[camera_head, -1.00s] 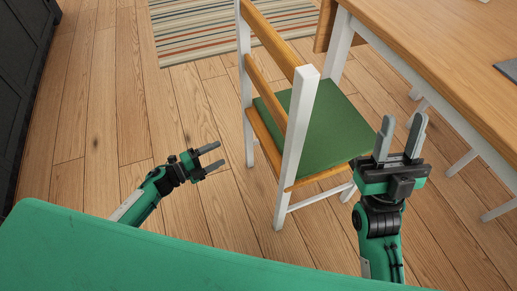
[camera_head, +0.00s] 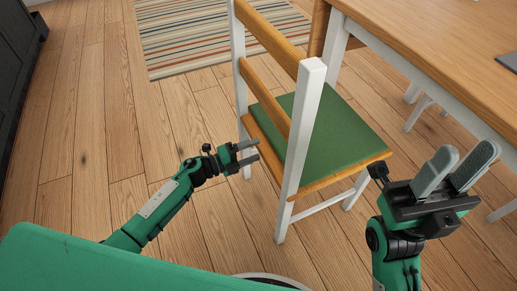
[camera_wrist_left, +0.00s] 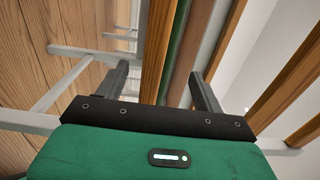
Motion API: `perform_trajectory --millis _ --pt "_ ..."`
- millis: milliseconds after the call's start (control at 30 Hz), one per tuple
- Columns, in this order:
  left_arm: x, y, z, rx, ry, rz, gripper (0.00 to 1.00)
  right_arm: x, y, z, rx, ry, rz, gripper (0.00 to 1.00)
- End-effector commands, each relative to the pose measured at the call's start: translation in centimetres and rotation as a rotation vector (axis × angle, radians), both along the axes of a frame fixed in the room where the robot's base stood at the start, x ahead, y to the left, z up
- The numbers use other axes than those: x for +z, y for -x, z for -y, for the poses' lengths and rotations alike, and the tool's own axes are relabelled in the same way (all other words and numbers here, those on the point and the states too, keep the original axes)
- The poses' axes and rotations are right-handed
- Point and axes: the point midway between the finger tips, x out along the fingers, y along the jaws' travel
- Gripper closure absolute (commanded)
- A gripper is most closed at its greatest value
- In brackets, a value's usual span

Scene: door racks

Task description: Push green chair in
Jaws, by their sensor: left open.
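The green chair (camera_head: 335,130) has a green seat, white legs and wooden rails. It stands at an angle beside the wooden table (camera_head: 440,60), with its backrest toward me. My left gripper (camera_head: 257,151) is open, low on the left of the chair near its backrest posts. In the left wrist view, the chair's wood and green seat edge (camera_wrist_left: 176,45) shows between the open fingers (camera_wrist_left: 158,85); I cannot tell if they touch. My right gripper (camera_head: 460,172) is at the chair's right, near the table edge, with fingers apart and nothing between them.
A striped rug (camera_head: 215,38) lies behind the chair. A dark cabinet (camera_head: 18,60) stands at the far left. Wooden floor (camera_head: 100,130) is clear between the cabinet and the chair. White table legs (camera_head: 420,110) stand right of the seat.

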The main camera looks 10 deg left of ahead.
Motion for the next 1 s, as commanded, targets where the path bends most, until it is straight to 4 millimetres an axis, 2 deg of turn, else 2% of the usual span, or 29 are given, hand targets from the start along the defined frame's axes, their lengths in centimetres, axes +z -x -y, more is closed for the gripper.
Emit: perform_trajectory --millis 100,233,600,933,1000 --pt "0.0 -1.2 1.7 -0.001 0.001 0.001 0.31 -0.1 0.0 0.0 0.0 0.0 0.0 0.64" --pt "0.0 -2.0 2.7 0.001 0.0 0.0 0.31 -0.1 0.0 0.0 0.0 0.0 0.001 0.64" --pt "-0.1 -2.2 3.1 0.001 0.0 -0.001 0.33 0.1 0.0 0.0 0.0 0.0 0.007 0.64" --pt "0.0 -2.2 3.1 0.001 0.0 -0.001 0.98 0.2 0.0 0.0 0.0 0.0 0.01 0.64" --pt "0.0 -2.2 3.1 0.001 0.0 -0.001 1.0 0.2 0.0 0.0 0.0 0.0 0.009 0.64"
